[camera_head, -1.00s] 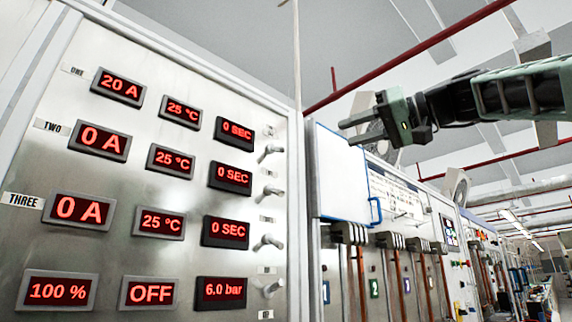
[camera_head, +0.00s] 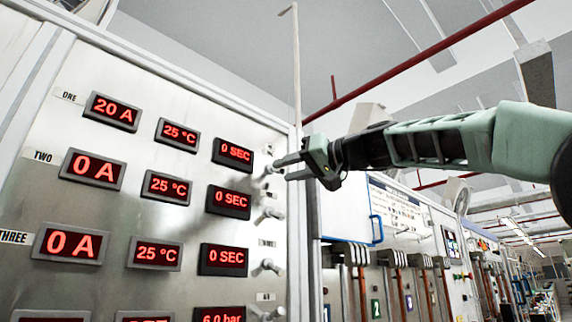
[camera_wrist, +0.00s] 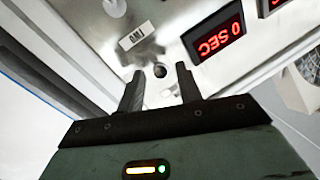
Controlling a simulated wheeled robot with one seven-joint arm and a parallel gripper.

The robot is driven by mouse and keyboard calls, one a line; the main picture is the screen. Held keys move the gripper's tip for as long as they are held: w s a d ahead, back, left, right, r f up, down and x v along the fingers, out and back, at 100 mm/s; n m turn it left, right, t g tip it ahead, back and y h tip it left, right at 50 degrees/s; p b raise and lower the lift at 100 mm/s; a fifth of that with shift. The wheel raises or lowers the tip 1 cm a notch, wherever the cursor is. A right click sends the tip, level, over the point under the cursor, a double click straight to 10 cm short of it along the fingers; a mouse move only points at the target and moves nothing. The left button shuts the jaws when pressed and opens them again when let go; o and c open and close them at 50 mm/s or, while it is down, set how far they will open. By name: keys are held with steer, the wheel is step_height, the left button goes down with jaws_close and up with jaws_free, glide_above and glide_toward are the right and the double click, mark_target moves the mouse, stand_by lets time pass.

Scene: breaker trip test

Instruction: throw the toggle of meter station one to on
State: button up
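Meter station one is the top row of the steel panel, with readouts 20 A (camera_head: 115,111), 25 °C (camera_head: 178,134) and 0 SEC (camera_head: 233,153). Its toggle (camera_head: 271,167) is at the row's right end, partly hidden by my fingers. I cannot tell which way it is thrown. My gripper (camera_head: 281,169) comes in from the right with its fingers at this toggle. In the wrist view the fingers are open, and a small dark round knob (camera_wrist: 160,71) shows in the gap between them. I cannot tell whether either finger touches it.
Station two's toggle (camera_head: 269,215) and station three's toggle (camera_head: 267,265) sit close below in the same column. A white panel with a blue handle (camera_head: 376,229) is to the right of the meter panel. A thin vertical pole (camera_head: 297,70) stands near my gripper.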

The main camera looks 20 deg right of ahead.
steer(key=shift+w+a, duration=0.4)
steer(key=shift+w, duration=0.15)
jaws_close()
